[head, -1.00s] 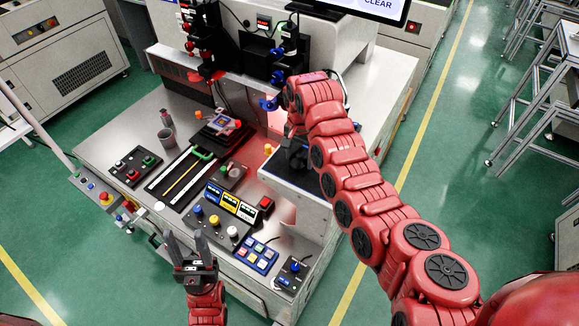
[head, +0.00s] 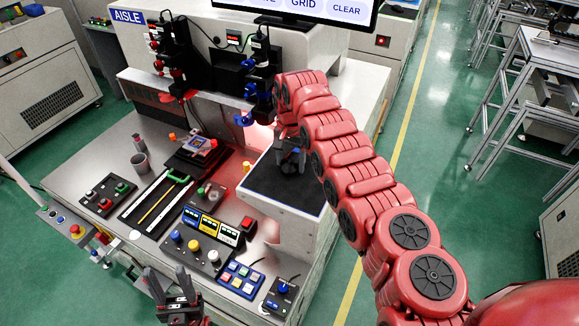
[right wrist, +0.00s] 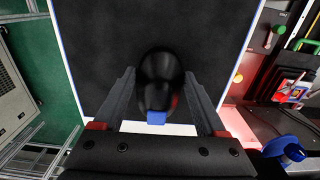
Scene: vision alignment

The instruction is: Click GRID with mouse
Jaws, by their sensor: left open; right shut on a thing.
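The monitor (head: 338,20) shows at the top of the head view, cut off by the upper edge, with the GRID button (head: 303,4) beside CLEAR. The dark mouse (right wrist: 160,75) lies on the black mouse pad (right wrist: 95,45) in the right wrist view. My right gripper (right wrist: 165,100) is shut on the mouse, one finger on each side. In the head view my right gripper (head: 291,160) is over the pad and mostly covers the mouse. My left gripper (head: 168,284) is open and empty near the bench's front edge.
A camera stage with blue knobs (head: 262,80) stands behind the pad.

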